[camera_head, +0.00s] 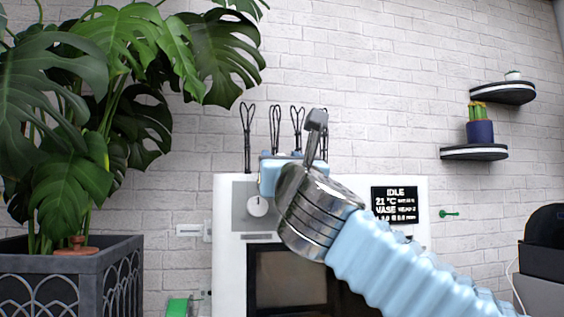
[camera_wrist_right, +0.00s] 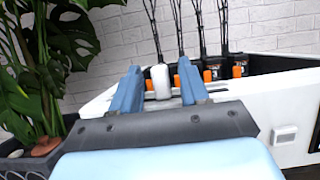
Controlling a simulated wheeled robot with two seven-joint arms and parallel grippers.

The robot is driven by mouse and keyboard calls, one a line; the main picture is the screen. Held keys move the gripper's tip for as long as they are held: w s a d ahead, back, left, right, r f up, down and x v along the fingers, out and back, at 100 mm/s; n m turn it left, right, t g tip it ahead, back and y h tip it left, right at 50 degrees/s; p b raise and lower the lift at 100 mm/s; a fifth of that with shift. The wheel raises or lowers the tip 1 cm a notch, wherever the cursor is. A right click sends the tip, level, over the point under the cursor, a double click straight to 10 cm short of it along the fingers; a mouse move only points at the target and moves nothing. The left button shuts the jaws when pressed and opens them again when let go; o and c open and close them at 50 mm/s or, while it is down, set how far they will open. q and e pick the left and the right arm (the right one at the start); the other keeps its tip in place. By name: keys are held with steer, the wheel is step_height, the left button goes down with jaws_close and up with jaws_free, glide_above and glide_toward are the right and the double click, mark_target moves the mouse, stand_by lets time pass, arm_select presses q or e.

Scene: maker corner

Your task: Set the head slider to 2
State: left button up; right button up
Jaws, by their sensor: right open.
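A white machine (camera_head: 420,190) stands against the wall. In the right wrist view, a row of black print heads (camera_wrist_right: 212,66) with orange tabs (camera_wrist_right: 188,82) runs along its top. A rounded white knob (camera_wrist_right: 160,76), apparently the head slider, stands at the left of this row. My right gripper (camera_wrist_right: 160,88) is open, with one blue finger on each side of the knob; I cannot tell whether they touch it. In the head view my right arm hides the slider, and the light-blue gripper (camera_head: 270,172) is over the machine's top. My left gripper is out of view.
A screen (camera_head: 394,204) reads IDLE; its smaller text is hard to read. A white dial (camera_head: 257,207) marked 1 is on the front panel. A large leafy plant (camera_head: 110,120) in a dark planter (camera_head: 75,265) stands at left. Wall shelves (camera_head: 474,153) are at right.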

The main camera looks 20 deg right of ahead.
steer(key=b+v, duration=0.4)
steer(key=v, duration=1)
steer(key=shift+w, duration=0.15)
